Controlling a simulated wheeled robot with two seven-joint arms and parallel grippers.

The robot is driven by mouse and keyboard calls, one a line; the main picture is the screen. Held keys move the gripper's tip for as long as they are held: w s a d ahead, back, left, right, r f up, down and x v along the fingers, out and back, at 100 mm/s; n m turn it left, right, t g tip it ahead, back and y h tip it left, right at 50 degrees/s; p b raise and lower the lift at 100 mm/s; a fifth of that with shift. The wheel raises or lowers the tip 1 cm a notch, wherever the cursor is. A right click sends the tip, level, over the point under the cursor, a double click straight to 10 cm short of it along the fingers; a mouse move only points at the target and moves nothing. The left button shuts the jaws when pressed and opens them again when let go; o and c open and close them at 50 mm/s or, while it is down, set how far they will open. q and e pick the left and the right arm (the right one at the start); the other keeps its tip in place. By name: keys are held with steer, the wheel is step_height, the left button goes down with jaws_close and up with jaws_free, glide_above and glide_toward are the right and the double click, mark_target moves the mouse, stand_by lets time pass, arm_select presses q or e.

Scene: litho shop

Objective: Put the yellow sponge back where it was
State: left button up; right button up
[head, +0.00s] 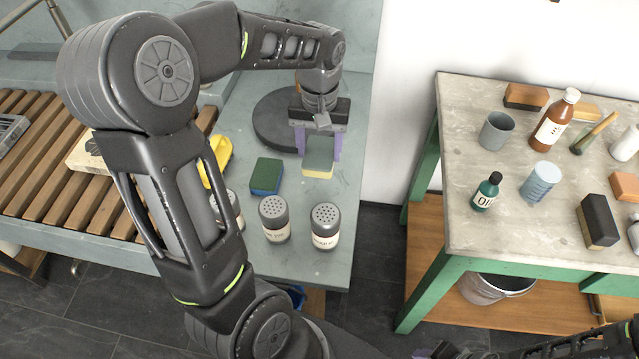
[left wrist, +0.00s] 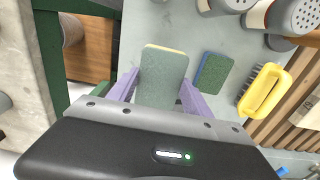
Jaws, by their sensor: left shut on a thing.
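The yellow sponge (head: 317,171) has a grey-green pad on top and a yellow body. My left gripper (head: 318,142) is shut on it, with a purple finger on each side. In the left wrist view the sponge (left wrist: 161,78) sits between the fingers (left wrist: 155,92), pad towards the camera, a yellow edge showing at its far end. It is over the grey-blue bench top (head: 332,200); I cannot tell whether it touches. Dark parts of my right arm show at the bottom right of the head view, its fingers not clear.
A blue sponge with a green pad (head: 266,176) lies just left of the held one. A yellow brush (head: 216,161) and several shaker jars (head: 325,226) stand nearby. A round dark slab (head: 277,122) is behind. A green-framed table (head: 456,205) with bottles stands right, across a gap.

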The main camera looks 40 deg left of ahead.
arm_select(q)
step_height(320, 180, down, 6)
steer(key=shift+r+p, duration=0.1)
steer(key=shift+p, duration=0.2)
step_height(320, 180, down, 4)
steer(key=shift+r, duration=0.15)
stand_by(0.4)
steer(key=o, duration=0.7)
steer(key=shift+f, duration=0.25)
steer(key=o, duration=0.5)
steer(key=shift+r, duration=0.1)
